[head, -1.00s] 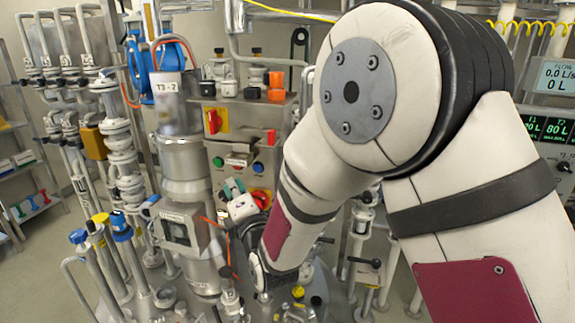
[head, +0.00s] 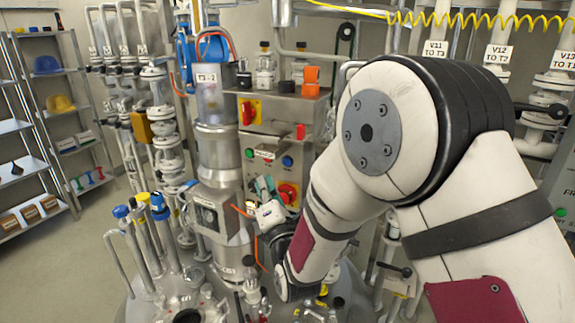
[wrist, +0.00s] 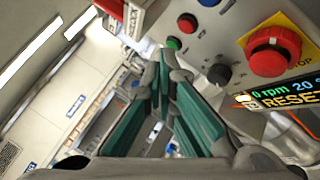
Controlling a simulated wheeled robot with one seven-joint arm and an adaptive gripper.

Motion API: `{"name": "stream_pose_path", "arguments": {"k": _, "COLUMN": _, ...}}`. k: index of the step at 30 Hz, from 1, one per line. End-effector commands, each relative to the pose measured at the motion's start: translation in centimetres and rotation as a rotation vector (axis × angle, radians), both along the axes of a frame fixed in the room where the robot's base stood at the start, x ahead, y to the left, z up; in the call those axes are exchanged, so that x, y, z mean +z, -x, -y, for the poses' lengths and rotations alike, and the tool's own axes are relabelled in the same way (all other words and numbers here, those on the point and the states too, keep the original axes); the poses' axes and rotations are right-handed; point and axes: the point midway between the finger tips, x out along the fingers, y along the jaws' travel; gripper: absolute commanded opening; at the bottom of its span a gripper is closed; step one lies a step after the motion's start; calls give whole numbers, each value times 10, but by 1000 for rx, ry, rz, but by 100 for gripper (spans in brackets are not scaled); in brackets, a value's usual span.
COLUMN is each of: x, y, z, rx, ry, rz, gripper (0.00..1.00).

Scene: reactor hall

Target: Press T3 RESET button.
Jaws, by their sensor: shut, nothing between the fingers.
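The T3 control box (head: 272,125) stands right of the steel column in the head view. Its front carries a green button (head: 249,153), a blue button (head: 287,161) and a red emergency stop (head: 287,194) on yellow. The wrist view shows the green button (wrist: 174,43), a black knob (wrist: 218,73), the red stop (wrist: 270,50), part of a blue button (wrist: 209,2) and a display with "RESET" (wrist: 290,98). I cannot tell which button the word belongs to. My gripper (head: 264,186), with teal finger pads (wrist: 165,65), is shut and empty in front of the panel's lower part. Contact is not visible.
A steel column (head: 217,140) with orange cables stands just left of my gripper. Blue- and yellow-capped pipes (head: 140,205) rise in front at left. Valves (head: 498,55) stand at right. Shelves (head: 60,100) line the left wall, with open floor before them.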

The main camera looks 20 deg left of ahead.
Motion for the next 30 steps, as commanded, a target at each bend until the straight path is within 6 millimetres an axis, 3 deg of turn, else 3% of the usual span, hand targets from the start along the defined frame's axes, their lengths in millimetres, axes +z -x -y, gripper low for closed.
{"name": "stream_pose_path", "arguments": {"k": 6, "x": -2, "y": -33, "z": 3, "rx": -2, "ry": -2, "rz": 2, "gripper": 0}}
{"name": "stream_pose_path", "arguments": {"k": 15, "x": -1, "y": -62, "z": 5, "rx": 1, "ry": 0, "rz": 1, "gripper": 0}}
{"name": "stream_pose_path", "arguments": {"k": 30, "x": 0, "y": -69, "z": 6, "rx": -1, "ry": 0, "rz": 0, "gripper": 0}}
